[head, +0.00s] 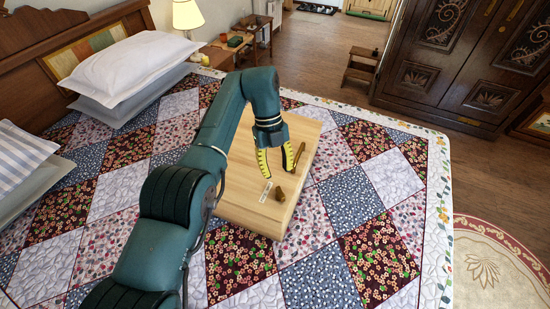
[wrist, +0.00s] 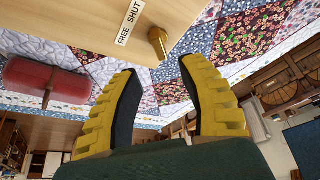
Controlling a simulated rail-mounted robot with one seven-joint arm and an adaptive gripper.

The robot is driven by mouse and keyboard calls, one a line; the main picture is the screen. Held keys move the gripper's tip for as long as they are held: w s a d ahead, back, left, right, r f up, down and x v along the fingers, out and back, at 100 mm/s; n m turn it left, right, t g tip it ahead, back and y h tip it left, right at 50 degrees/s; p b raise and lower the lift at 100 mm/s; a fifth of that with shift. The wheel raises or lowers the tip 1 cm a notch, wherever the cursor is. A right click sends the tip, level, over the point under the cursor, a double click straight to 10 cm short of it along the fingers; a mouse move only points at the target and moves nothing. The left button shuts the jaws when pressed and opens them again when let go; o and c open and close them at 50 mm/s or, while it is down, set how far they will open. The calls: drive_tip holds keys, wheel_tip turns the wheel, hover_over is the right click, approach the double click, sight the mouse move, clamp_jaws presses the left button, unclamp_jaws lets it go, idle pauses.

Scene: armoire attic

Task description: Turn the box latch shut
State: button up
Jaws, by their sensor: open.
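A pale wooden box (head: 245,208) lies on the patchwork bed. A small brass latch knob (head: 280,194) stands on it beside a white label (head: 265,191). In the wrist view the label (wrist: 130,22) reads "FREE SHUT", and the brass knob (wrist: 158,42) stands out near the edge of the box (wrist: 75,25). Which word the latch points to cannot be told. My gripper (head: 278,173) has yellow fingers and hangs over the box, close to the knob. In the wrist view my gripper (wrist: 157,75) is open and empty, its fingers apart, with the knob beyond their tips.
A brown bar-like piece (head: 300,156) lies on the box, right of my gripper. Pillows (head: 130,65) lie at the head of the bed. A lamp (head: 187,14) stands behind. A dark carved armoire (head: 455,60) and a step stool (head: 361,68) stand across the open floor.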

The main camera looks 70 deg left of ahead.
drive_tip(key=v, duration=0.3)
drive_tip(key=shift+a+r, duration=0.1)
drive_tip(key=shift+r, duration=0.2)
idle(0.3)
